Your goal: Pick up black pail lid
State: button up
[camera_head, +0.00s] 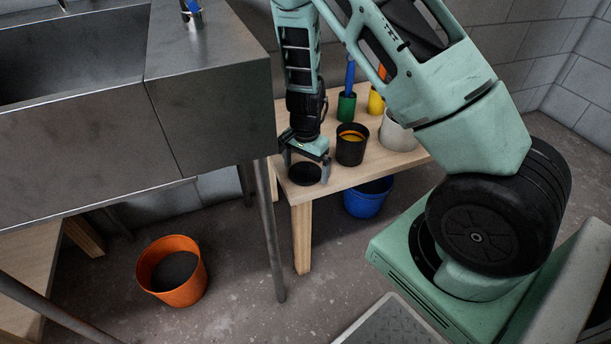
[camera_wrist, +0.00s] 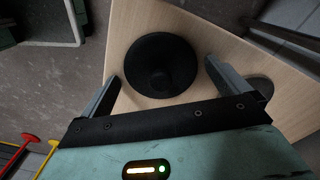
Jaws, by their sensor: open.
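The black pail lid (camera_head: 305,174) lies flat on the wooden bench near its front left corner. In the wrist view it is a round black disc (camera_wrist: 160,48) with a knob in its middle. My gripper (camera_head: 306,165) points down over the lid, open and empty. In the wrist view my gripper (camera_wrist: 163,70) has one finger on each side of the lid, with gaps between fingers and rim. The height of the fingertips over the bench is hard to tell. A black pail (camera_head: 351,151) with something orange inside stands just right of my gripper.
On the wooden bench (camera_head: 345,178) also stand a green pot (camera_head: 346,107), a yellow pot (camera_head: 376,101) and a whitish pot (camera_head: 398,135). A metal sink unit (camera_head: 215,110) rises close left of my gripper. A blue bucket (camera_head: 367,203) and an orange bucket (camera_head: 182,289) are on the floor.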

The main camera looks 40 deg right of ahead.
jog(key=shift+r, duration=0.1)
jog(key=c, duration=0.9)
jog(key=shift+r, duration=0.1)
